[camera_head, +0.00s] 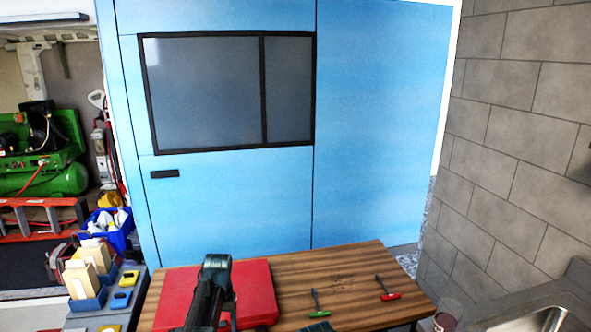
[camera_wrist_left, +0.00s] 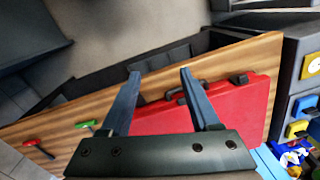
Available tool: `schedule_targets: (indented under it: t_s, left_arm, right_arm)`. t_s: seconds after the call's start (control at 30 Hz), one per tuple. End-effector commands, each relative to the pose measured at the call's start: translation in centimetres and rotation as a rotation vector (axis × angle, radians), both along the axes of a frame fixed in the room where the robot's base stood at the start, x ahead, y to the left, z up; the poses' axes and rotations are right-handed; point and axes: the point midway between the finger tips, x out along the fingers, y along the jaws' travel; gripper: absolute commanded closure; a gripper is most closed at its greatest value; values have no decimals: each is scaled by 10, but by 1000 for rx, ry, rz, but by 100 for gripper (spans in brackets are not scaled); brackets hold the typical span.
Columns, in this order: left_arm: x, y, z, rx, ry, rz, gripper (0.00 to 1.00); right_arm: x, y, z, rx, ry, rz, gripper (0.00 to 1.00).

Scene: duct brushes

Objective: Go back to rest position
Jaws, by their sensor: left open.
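My left gripper (camera_wrist_left: 160,75) is open and empty in the left wrist view, its two blue-grey fingers apart above the wooden table (camera_wrist_left: 240,55). A closed red case (camera_wrist_left: 240,105) lies beyond and to the right of the fingers there. In the head view a dark part of my arm stands in front of the red case (camera_head: 258,285) and hides part of it. A green-handled brush (camera_head: 318,304) and a red-handled brush (camera_head: 388,296) lie apart on the table (camera_head: 350,262), right of the case. My right gripper cannot be made out.
A grey rack (camera_head: 115,318) with blue and yellow bins stands left of the table. A blue panelled wall (camera_head: 380,120) is behind it. A sink (camera_head: 535,318) and a block wall (camera_head: 530,140) are at right. The table is bare around the brushes.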

Motion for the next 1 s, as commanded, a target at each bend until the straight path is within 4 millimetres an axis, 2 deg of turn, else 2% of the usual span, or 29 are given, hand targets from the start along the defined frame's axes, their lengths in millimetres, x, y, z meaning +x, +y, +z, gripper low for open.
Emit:
schedule_targets:
  t_s: [0.03,0.1,0.2,0.3,0.4,0.57,1.0]
  left_arm:
    - [-39,-33,7,7,3,-49,38]
    - [-74,-67,12,17,6,-104,38]
    - [-123,-106,17,30,9,-179,38]
    - [-164,-131,22,42,11,-238,38]
    - [-194,-146,25,53,11,-284,38]
    - [-215,-156,27,59,12,-318,38]
    - [-215,-157,27,59,12,-320,38]
  right_arm:
    - [0,0,7,0,0,0,38]
    - [0,0,11,0,0,0,38]
    - [0,0,17,0,0,0,38]
    - [0,0,21,0,0,0,38]
    - [0,0,24,0,0,0,38]
    - [0,0,26,0,0,0,38]
    - [0,0,26,0,0,0,38]
